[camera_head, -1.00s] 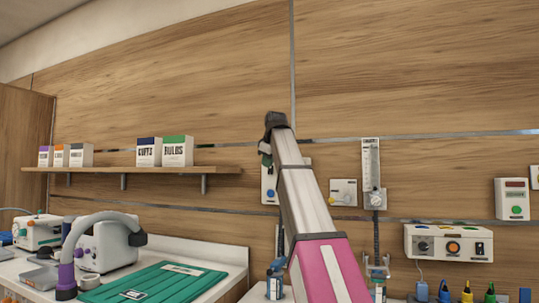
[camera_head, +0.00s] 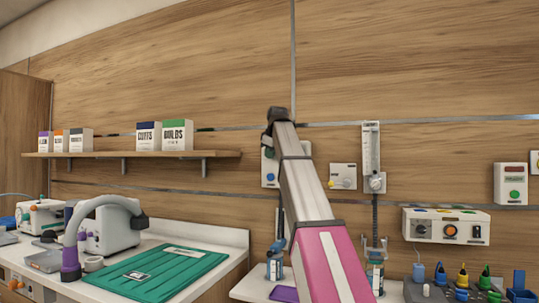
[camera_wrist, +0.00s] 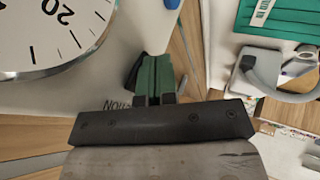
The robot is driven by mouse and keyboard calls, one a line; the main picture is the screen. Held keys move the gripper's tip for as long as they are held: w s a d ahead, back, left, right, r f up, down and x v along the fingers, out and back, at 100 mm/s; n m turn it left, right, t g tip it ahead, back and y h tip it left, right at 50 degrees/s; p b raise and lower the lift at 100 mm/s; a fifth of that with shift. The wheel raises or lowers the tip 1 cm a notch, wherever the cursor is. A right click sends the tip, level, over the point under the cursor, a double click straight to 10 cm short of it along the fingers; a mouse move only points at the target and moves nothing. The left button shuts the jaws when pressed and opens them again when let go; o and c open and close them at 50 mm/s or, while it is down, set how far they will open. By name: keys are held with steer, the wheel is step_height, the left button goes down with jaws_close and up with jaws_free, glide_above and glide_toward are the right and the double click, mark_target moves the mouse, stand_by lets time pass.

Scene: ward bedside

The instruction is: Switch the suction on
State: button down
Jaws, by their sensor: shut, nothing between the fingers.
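The suction unit (camera_head: 268,170) is a pale panel on the wood wall, partly hidden behind my arm in the head view. A blue knob (camera_head: 270,177) shows low on it. In the wrist view its white dial (camera_wrist: 40,35) with black figures fills the upper left, and partly covered lettering shows on the pale face below. A blue piece (camera_wrist: 172,4), likely the knob, is cut by the top edge. My gripper (camera_wrist: 153,75), with green fingers, is shut and empty close in front of the panel. It lies beside the dial; contact cannot be told.
A flowmeter (camera_head: 371,155) and a small outlet panel (camera_head: 343,177) are on the wall to the right. A control box (camera_head: 446,226) hangs farther right. A shelf with boxes (camera_head: 130,155) is at left, above a counter with a green tray (camera_head: 160,272).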

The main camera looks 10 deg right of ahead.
steer(key=shift+w+d+f, duration=0.1)
steer(key=shift+f, duration=0.05)
steer(key=shift+r, duration=0.9)
steer(key=s+a+r, duration=0.2)
steer(key=s+r, duration=0.5)
steer(key=s, duration=0.3)
steer(key=shift+s, duration=0.15)
